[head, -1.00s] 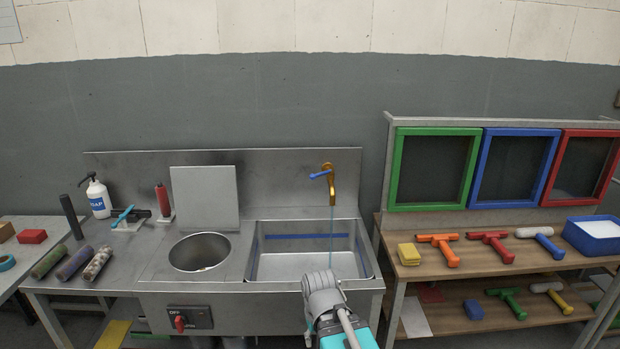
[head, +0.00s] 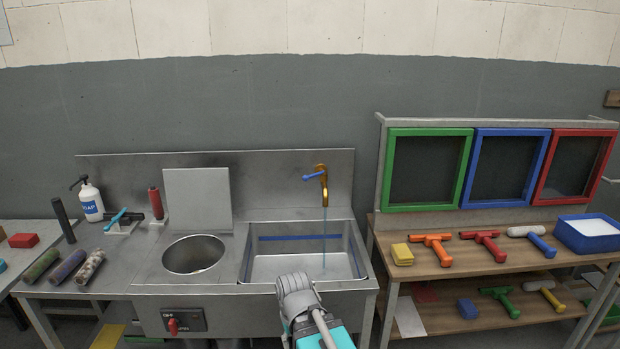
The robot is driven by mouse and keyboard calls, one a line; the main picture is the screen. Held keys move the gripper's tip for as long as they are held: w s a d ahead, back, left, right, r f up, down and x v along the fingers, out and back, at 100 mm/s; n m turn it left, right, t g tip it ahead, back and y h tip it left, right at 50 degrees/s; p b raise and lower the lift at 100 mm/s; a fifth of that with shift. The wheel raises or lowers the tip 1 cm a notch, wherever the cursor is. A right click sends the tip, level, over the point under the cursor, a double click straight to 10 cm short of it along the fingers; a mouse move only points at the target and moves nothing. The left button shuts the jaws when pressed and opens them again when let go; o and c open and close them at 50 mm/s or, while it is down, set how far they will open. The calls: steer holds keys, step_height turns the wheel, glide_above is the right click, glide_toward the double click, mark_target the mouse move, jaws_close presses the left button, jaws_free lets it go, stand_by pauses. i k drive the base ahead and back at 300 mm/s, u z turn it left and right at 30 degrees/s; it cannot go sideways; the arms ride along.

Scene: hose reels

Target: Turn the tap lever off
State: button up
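The brass tap (head: 324,184) stands on the steel backsplash above the rectangular sink (head: 246,266). Its blue lever (head: 312,176) points out to the left of the tap body. A thin bluish stream of water (head: 325,235) runs from the spout into the sink. My arm rises from the bottom edge of the head view, in front of the sink and below the tap, well apart from the lever. The fingers of my gripper cannot be made out from here.
Left of the sink are a round basin (head: 194,254), an upright steel panel (head: 197,199), a red-handled tool (head: 156,202) and a soap bottle (head: 90,200). A wooden shelf (head: 470,262) with squeegees and framed screens stands right. The space before the tap is clear.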

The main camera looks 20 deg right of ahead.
mark_target(324, 172)
steer(key=u, duration=0.05)
steer(key=i, duration=1)
steer(key=z, duration=0.05)
